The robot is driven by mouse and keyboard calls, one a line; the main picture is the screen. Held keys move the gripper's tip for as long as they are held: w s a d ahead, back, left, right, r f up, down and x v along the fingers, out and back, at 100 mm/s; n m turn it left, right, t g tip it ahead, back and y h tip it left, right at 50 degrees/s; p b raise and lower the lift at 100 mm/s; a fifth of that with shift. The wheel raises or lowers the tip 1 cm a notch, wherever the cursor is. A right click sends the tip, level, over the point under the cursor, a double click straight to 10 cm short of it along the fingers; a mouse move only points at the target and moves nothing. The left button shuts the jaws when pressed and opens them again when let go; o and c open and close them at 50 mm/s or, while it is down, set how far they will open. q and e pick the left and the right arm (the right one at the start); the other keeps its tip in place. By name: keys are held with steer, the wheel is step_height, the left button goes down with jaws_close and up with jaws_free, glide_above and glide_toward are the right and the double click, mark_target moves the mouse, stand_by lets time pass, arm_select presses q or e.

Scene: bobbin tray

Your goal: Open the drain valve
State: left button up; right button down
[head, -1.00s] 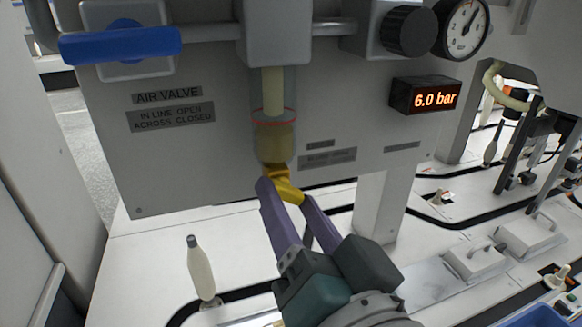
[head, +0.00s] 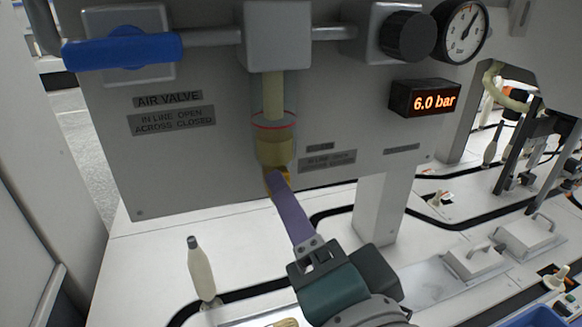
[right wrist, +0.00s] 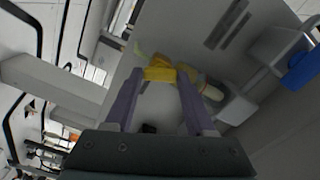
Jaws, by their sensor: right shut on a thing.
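The drain valve's small yellow handle (head: 271,183) sits under the clear bowl (head: 274,140), which holds amber liquid and has a red ring. My right gripper (head: 277,184) reaches up from below with its purple fingers at the handle. In the head view one finger covers much of the handle, and the other finger is hidden. In the right wrist view the yellow handle (right wrist: 160,74) lies between the two fingertips, and the gripper is shut on it. My left gripper is not in view.
The blue air valve lever (head: 122,51) lies across at upper left. A dark knob (head: 407,34), a gauge (head: 463,30) and a display reading 6.0 bar (head: 424,98) are at upper right. A bobbin (head: 201,270) stands on the white deck below. A white post (head: 382,210) rises to the gripper's right.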

steer(key=m, duration=0.4)
steer(key=shift+m, duration=0.3)
stand_by(0.3)
steer(key=shift+c, duration=1.2)
jaws_free()
steer(key=v, duration=1)
steer(key=shift+p, duration=0.35)
steer(key=shift+r, duration=0.15)
